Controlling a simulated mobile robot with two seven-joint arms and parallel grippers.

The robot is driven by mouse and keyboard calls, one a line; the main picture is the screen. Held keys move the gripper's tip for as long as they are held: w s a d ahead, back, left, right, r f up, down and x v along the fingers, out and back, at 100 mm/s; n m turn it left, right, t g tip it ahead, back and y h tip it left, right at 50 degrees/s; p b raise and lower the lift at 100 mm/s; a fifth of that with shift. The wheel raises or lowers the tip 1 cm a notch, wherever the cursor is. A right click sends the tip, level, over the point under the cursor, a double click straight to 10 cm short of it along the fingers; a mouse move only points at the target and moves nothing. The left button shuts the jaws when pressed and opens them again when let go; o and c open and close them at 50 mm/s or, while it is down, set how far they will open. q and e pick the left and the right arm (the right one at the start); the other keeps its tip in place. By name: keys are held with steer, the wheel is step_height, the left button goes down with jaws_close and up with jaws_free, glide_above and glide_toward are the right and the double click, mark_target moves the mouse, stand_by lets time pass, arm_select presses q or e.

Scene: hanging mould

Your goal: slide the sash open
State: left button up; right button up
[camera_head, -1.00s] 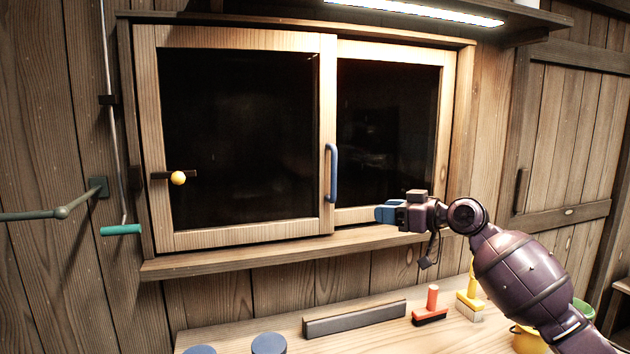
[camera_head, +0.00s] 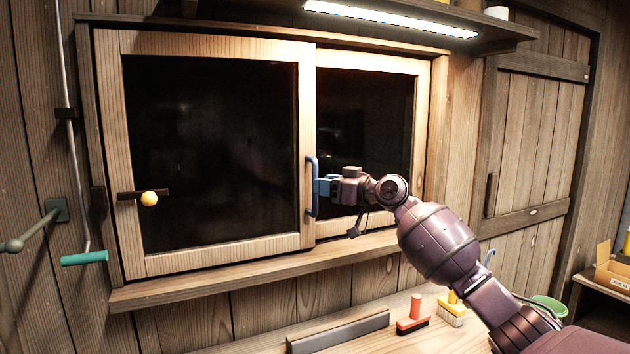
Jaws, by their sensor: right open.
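The sash (camera_head: 306,120) is a pale wooden frame around dark glass, in front at the left of the window. A blue upright bar handle (camera_head: 311,163) is on its right stile. A dark latch bar with a yellow knob (camera_head: 149,198) lies across its left stile. My right gripper (camera_head: 318,187) comes in from the right, with its blue fingertips at the middle of the handle. It is open; whether the fingers straddle the bar or only touch it, I cannot tell. My left gripper is not in view.
A sill (camera_head: 250,270) juts out below the window. The bench below holds a dark bar (camera_head: 340,333), a red-handled brush (camera_head: 413,318) and a yellow-handled brush (camera_head: 452,312). A rod with a teal grip (camera_head: 85,258) hangs at the left. A lit shelf is above.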

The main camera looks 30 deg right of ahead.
mark_target(315, 210)
steer(key=shift+x, duration=1.65)
steer(key=shift+c, duration=0.4)
jaws_close()
